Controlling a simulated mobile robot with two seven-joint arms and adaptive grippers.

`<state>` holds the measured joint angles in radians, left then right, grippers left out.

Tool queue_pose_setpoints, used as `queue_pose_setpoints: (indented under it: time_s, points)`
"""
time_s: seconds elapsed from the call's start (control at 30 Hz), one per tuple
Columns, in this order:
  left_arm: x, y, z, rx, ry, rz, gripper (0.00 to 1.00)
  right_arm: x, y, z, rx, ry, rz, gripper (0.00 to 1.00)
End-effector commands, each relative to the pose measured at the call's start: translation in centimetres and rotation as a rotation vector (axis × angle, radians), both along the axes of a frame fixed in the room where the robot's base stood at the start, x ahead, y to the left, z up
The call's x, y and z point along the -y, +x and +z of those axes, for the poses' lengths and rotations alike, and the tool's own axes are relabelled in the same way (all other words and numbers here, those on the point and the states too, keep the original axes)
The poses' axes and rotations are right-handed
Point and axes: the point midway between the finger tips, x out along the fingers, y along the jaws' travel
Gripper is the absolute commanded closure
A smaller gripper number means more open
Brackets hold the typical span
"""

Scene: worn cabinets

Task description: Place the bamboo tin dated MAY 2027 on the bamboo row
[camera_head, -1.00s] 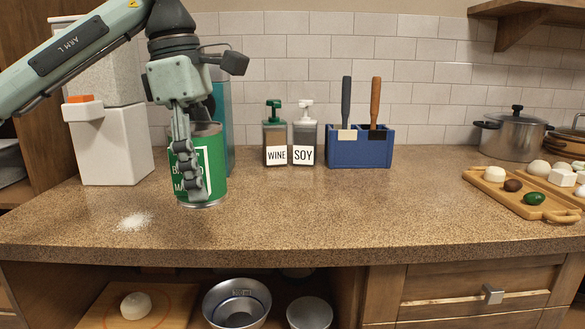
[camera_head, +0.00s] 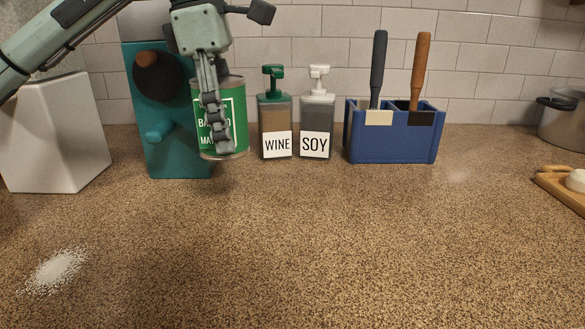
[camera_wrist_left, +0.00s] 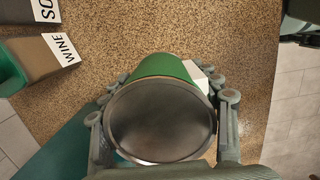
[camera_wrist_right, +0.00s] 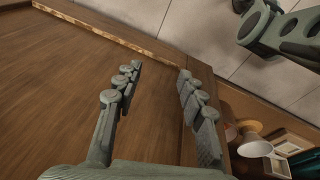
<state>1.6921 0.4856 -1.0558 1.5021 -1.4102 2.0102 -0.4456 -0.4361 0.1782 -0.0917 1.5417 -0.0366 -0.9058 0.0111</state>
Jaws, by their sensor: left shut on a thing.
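A green tin with a white label (camera_head: 237,112) is upright in my left gripper (camera_head: 220,130) in the head view. The label reads partly "BA..." and "MA..."; the fingers hide the rest, including the full date. In the left wrist view the fingers close around the tin (camera_wrist_left: 165,70), with its round grey metal end toward the camera. I cannot tell whether the tin touches the counter. My right gripper (camera_wrist_right: 160,95) is open and empty in front of a wooden surface in the right wrist view. No bamboo row shows clearly.
The WINE dispenser (camera_head: 275,115) and SOY dispenser (camera_head: 317,115) stand just right of the tin. A blue holder (camera_head: 390,145) with two handled tools is further right. A teal block (camera_head: 180,150) and white box (camera_head: 55,135) stand left. The front counter is clear except white powder (camera_head: 57,270).

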Motion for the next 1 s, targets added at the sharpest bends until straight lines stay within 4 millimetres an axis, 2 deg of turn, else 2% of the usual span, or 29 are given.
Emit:
queue_pose_setpoints:
  time_s: [0.03, 0.2, 0.4, 0.63, 0.87, 1.0]
  points:
    - [1.3, 0.4, -0.8, -0.004, -0.001, -0.005, 0.86, 0.0, -0.2, -0.1, -0.004, 0.000, 0.000, 0.60]
    - [4.7, 2.0, -3.0, -0.003, 0.000, -0.003, 0.86, 0.0, -0.7, -0.2, -0.011, 0.000, 0.000, 0.60]
    - [7.7, 3.4, -4.9, -0.001, -0.001, 0.000, 0.86, 0.0, -0.7, -0.2, -0.011, 0.000, 0.000, 0.60]
    - [8.5, 3.9, -6.0, 0.001, 0.000, 0.001, 0.86, 0.0, -0.4, -0.2, -0.006, 0.000, 0.000, 0.60]
    - [8.4, 3.9, -9.1, -0.001, 0.000, 0.001, 0.86, 0.0, 0.3, 0.1, 0.004, 0.001, 0.001, 0.60]
    - [8.4, 3.9, -9.5, 0.001, -0.001, 0.000, 0.86, 0.0, 0.4, 0.1, 0.006, 0.001, 0.000, 0.60]
